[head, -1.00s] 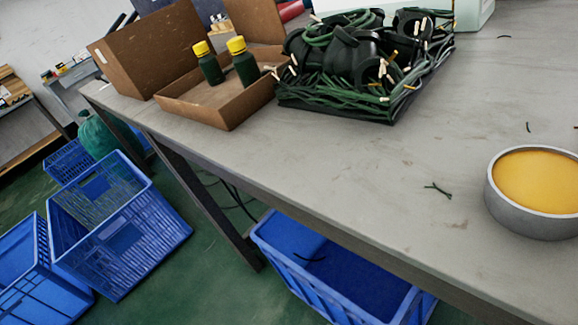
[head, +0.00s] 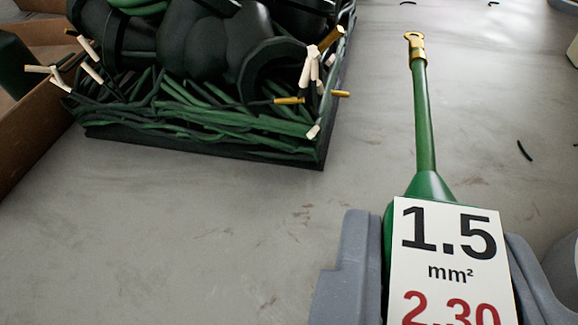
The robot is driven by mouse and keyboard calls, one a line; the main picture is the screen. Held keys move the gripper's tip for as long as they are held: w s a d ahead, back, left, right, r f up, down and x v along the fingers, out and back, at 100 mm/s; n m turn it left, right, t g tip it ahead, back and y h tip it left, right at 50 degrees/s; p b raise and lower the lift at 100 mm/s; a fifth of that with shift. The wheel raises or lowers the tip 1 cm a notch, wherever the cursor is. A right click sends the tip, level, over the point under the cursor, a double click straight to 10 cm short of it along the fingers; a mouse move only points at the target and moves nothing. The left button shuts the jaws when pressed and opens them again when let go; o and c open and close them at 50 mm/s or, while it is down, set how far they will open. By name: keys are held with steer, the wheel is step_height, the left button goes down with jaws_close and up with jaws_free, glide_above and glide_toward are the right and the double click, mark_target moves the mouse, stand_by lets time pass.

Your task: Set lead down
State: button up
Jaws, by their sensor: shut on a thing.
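My gripper (head: 440,265) is at the lower right, its two grey fingers shut on a green lead (head: 424,130). The lead has a green body with a white label (head: 450,235) reading "1.5 mm²" and "2.30" in red, partly cut off by the frame's bottom edge. Its thin green cable points away from me and ends in a brass ring terminal (head: 415,45). The lead is over the grey table (head: 190,230); I cannot tell whether it touches the surface.
A black tray (head: 210,155) full of green cables and black sockets (head: 200,40) stands at the upper left. A cardboard box (head: 35,125) is at the left edge. Small dark wire scraps (head: 524,150) lie at the right. The table's front left is clear.

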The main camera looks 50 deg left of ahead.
steer(key=shift+w+a+f, duration=0.1)
steer(key=shift+w+a, duration=0.1)
steer(key=shift+a, duration=0.5)
steer(key=shift+w+a+f, duration=0.1)
steer(key=shift+w+a, duration=0.1)
steer(key=shift+a, duration=0.45)
step_height(320, 180, down, 4)
steer(key=shift+r+b, duration=0.2)
steer(key=shift+b, duration=0.8)
steer(key=shift+r, duration=0.1)
steer(key=o, duration=1)
steer(key=p+v, duration=0.2)
steer(key=v, duration=1)
steer(key=shift+p, duration=0.35)
